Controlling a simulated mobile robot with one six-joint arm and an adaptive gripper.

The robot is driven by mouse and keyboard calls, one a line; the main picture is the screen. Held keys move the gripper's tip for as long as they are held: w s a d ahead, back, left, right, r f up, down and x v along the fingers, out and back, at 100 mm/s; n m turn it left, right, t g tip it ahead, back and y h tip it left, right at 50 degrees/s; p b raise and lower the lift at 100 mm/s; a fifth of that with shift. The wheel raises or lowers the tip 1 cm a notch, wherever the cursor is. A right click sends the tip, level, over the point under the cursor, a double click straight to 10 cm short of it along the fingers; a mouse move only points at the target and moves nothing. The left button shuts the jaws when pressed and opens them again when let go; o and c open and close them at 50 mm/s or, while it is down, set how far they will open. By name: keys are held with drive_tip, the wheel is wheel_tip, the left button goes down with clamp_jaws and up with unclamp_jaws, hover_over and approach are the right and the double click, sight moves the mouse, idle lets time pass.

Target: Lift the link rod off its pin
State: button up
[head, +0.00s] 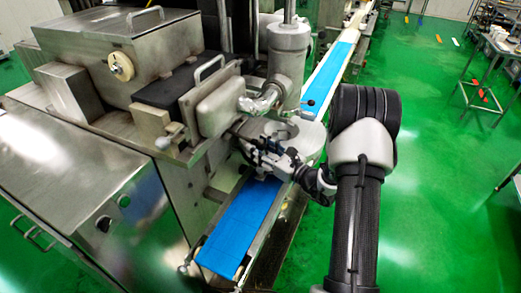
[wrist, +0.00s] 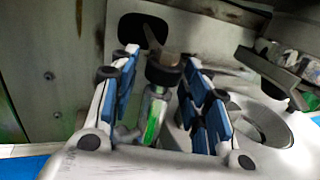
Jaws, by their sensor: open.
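In the wrist view a short shiny rod (wrist: 153,112) with a dark round end stands between my gripper's fingers; it looks like the link rod. Its dark end meets a metal lever that comes out of a black slot (wrist: 130,32) in the machine wall. My gripper (wrist: 163,64) is open, with one blue-padded finger on each side of the rod. I cannot tell whether either pad touches it. The pin itself is not clearly visible. In the head view my gripper (head: 264,152) is beside the machine, above the blue belt; the rod is too small to make out there.
A grey ring-shaped plate (wrist: 285,125) lies close to the right of my fingers, with a metal bracket (wrist: 270,70) above it. In the head view a vertical cylinder (head: 288,60) stands just behind my gripper. The blue conveyor belt (head: 238,232) runs underneath.

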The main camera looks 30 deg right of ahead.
drive_tip(key=shift+c, duration=0.2)
clamp_jaws()
idle(0.4)
